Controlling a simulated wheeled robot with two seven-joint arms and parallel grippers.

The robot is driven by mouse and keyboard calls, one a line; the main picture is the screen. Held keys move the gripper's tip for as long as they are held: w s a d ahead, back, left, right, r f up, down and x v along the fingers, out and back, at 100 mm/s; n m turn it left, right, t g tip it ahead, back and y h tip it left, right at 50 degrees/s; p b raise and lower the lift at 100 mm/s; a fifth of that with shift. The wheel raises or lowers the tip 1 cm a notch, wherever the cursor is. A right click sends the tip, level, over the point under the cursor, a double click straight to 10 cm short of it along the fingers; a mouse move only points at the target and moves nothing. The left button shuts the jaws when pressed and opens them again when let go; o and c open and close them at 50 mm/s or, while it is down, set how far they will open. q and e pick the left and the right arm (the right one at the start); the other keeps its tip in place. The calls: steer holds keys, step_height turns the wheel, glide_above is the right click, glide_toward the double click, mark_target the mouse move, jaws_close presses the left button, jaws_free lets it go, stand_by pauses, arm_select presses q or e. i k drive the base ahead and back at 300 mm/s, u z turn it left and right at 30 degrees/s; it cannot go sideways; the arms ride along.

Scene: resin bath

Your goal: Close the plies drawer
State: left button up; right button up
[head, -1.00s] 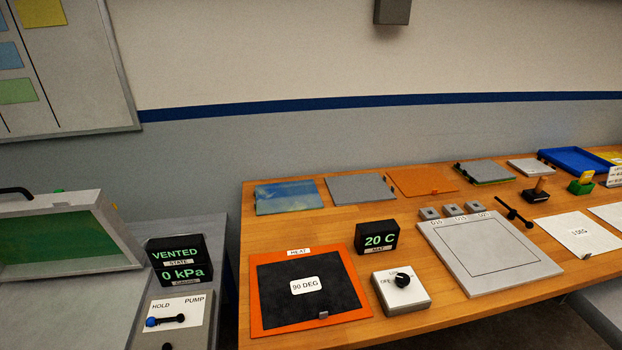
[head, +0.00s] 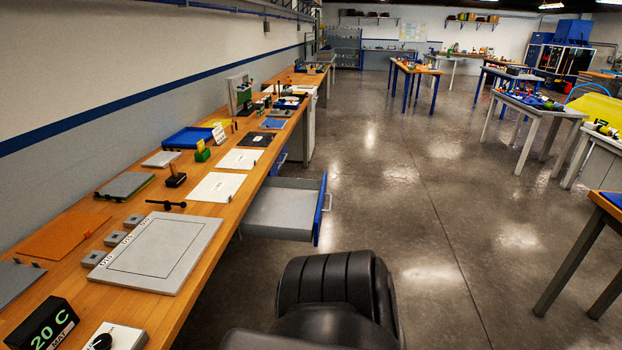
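A drawer (head: 280,209) with a grey tray and a blue front stands pulled out from under the wooden bench, to the right of the bench edge. Its light handle (head: 327,203) is on the right side of the blue front. I see no label on it that names it the plies drawer. The inside that shows looks empty. A black padded part of my own body is in front of the drawer at the bottom of the head view. Neither of my grippers is in view.
The long wooden bench (head: 150,300) runs along the left wall, with a grey plate (head: 158,252), white sheets and a blue tray (head: 188,138) on it. The floor (head: 420,200) right of the drawer is clear. Other tables stand farther right.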

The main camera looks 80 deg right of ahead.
mark_target(286, 209)
steer(key=k, duration=1.25)
steer(key=z, duration=0.5)
steer(key=i, duration=0.6)
steer(key=z, duration=1.35)
steer(key=i, duration=0.7)
steer(key=z, duration=1.2)
steer(key=i, duration=0.7)
steer(key=u, duration=2)
